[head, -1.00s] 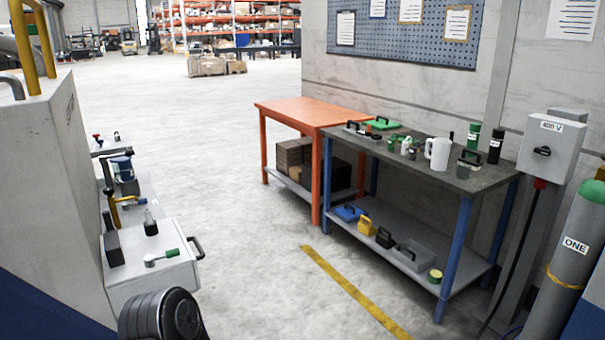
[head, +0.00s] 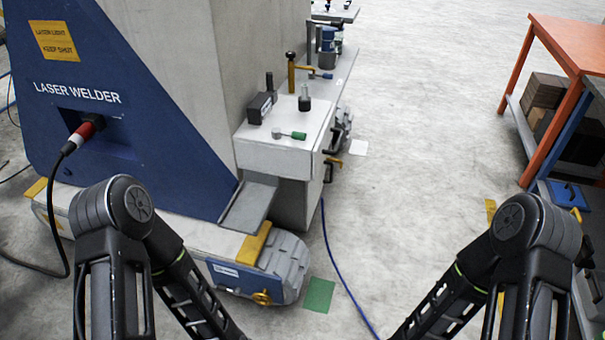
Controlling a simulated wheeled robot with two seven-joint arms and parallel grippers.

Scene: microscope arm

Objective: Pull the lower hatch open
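The laser welder (head: 200,60) stands at the left, with a grey box-like unit (head: 278,158) jutting from its right side. Below it is a darker lower box (head: 296,206). Dark handles show on the right side: an upper one (head: 334,141) and a lower one (head: 328,170). The hatch faces are seen nearly edge-on, so I cannot tell which is the lower hatch or whether it is open. Both my arms reach down into the bottom of the view, clear of the handles. Both grippers are out of frame.
A blue-and-grey foot with a yellow knob (head: 261,297) sticks out at the base. A blue cable (head: 338,268) and green floor patch (head: 319,295) lie beside it. An orange table (head: 570,40) stands at right. The floor between is clear.

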